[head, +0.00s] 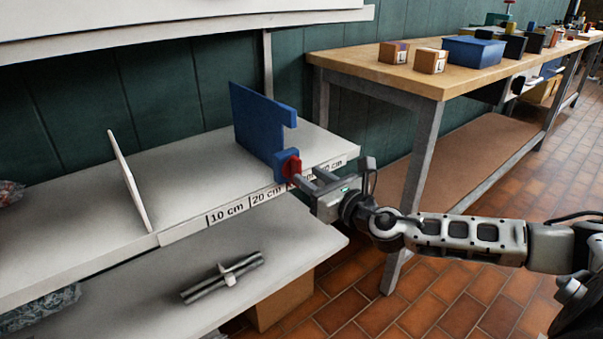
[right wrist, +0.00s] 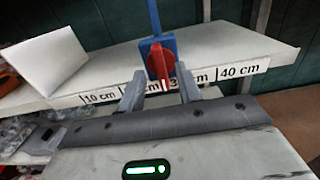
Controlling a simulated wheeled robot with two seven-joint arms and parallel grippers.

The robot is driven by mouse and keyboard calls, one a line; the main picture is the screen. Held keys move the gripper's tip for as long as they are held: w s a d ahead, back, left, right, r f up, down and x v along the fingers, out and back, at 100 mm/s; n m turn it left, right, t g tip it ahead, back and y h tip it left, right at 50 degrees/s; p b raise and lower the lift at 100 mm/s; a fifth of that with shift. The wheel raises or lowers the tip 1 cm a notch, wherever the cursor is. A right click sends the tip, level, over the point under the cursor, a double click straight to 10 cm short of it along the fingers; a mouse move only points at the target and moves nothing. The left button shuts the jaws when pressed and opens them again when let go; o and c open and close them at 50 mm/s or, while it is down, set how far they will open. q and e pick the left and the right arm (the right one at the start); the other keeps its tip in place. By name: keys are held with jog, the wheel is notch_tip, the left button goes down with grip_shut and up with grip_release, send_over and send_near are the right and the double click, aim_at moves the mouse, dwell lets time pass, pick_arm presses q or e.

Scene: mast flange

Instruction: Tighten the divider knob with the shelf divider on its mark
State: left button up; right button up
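The blue shelf divider (head: 258,120) stands upright on the white shelf, its clamp at the front edge. Its red divider knob (head: 291,168) faces outward; it also shows in the right wrist view (right wrist: 160,62). The scale strip (head: 225,212) reads 10 cm and 20 cm, with later labels partly hidden; 40 cm is clear in the right wrist view. The divider is near the 30 cm label, which is partly covered, so its exact alignment cannot be told. My right gripper (head: 306,178) is open, its fingers either side of the knob with gaps visible. My left gripper is out of view.
A white panel (head: 130,182) stands on the shelf to the left. A grey rod-like item (head: 222,277) lies on the lower shelf, above a cardboard box (head: 282,303). A wooden workbench (head: 400,75) with boxes stands at the right. The shelf between panel and divider is clear.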

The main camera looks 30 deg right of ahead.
aim_at(300, 170)
jog(key=shift+w+a, duration=0.2)
jog(key=shift+w, duration=1.7)
jog(key=shift+c, duration=0.3)
grip_shut()
